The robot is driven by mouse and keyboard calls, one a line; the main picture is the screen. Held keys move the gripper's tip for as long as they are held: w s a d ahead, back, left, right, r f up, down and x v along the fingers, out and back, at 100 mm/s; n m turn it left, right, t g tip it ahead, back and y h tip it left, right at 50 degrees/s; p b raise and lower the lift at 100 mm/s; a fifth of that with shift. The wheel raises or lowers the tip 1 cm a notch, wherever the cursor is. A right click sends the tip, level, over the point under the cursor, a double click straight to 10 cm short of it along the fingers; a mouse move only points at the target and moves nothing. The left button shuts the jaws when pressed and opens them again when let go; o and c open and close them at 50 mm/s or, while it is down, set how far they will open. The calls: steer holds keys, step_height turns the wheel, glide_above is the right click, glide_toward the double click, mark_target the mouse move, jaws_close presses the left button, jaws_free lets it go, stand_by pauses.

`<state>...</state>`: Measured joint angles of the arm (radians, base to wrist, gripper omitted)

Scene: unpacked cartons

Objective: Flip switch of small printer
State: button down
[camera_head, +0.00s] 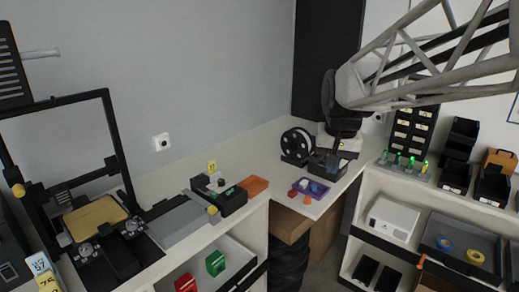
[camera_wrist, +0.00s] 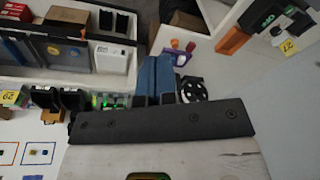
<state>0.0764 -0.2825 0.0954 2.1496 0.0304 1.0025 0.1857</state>
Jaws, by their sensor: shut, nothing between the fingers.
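A small dark machine (camera_head: 328,165), which I take to be the small printer, stands at the far end of the white counter beside a black spool (camera_head: 299,145). The spool also shows in the wrist view (camera_wrist: 193,90), just right of my fingers. My gripper (camera_head: 338,143) hangs over the back of this machine in the head view. Its two blue fingers (camera_wrist: 156,62) lie side by side, shut and empty, in the wrist view. I cannot make out the switch, and my fingers and palm hide much of the machine in the wrist view. Contact cannot be told.
A purple tray (camera_head: 313,188) with small coloured pieces lies in front of the machine. A large framed printer (camera_head: 95,215) stands at left. A device with a green display (camera_head: 230,197) sits mid-counter. Shelves with a white box (camera_head: 390,218) and dark bins (camera_head: 493,187) are at right.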

steer(key=w+d+m, duration=0.2)
steer(key=w+d, duration=0.1)
steer(key=w, duration=1)
steer(key=m+g, duration=0.1)
steer(key=m, duration=0.3)
glide_above(322, 162)
steer(key=s+d, duration=0.1)
steer(key=s, duration=0.1)
step_height(322, 162, down, 10)
steer(key=shift+w+d+r+y, duration=0.15)
steer(key=shift+d+r+y, duration=0.05)
steer(key=shift+y, duration=0.2)
steer(key=shift+f, duration=0.15)
steer(key=f, duration=0.9)
steer(key=w+a+f, duration=0.1)
steer(key=f, duration=0.3)
steer(key=shift+w+a+f, duration=0.1)
steer(key=shift+f, duration=0.2)
steer(key=shift+f, duration=0.25)
